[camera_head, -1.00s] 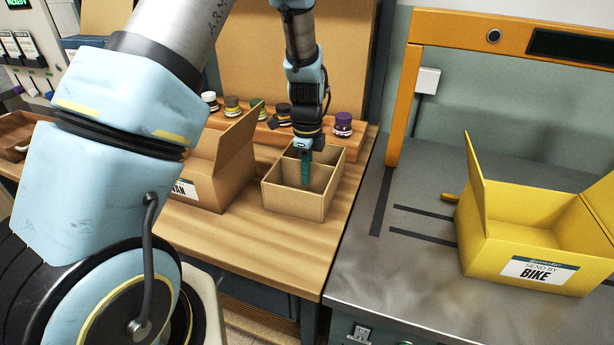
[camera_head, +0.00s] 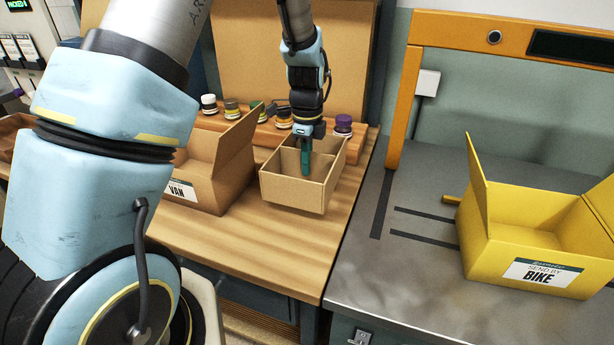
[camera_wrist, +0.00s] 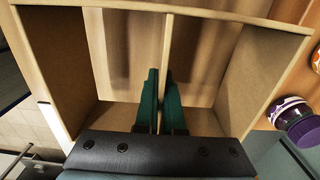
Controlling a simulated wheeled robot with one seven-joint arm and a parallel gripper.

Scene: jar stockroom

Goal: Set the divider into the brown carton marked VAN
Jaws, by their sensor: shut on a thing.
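The divider (camera_head: 290,193) is a tan, open rectangular frame with inner partitions, over the wooden bench to the right of the VAN carton. My gripper (camera_head: 306,170) points down into it, its green fingers shut on the middle partition. The wrist view shows the divider (camera_wrist: 262,75) from above, with a finger of my gripper (camera_wrist: 161,75) on each side of the partition and wood grain below. It looks slightly raised off the bench. The brown carton (camera_head: 207,190) marked VAN stands just left, its right flap up; my arm hides part of its left side.
Several lidded jars stand on a wooden rack (camera_head: 270,133) behind the carton and divider. The flap (camera_head: 237,142) rises between carton and divider. A yellow BIKE carton (camera_head: 515,245) stands on the grey counter (camera_head: 400,290) to the right, by an orange frame (camera_head: 405,110).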

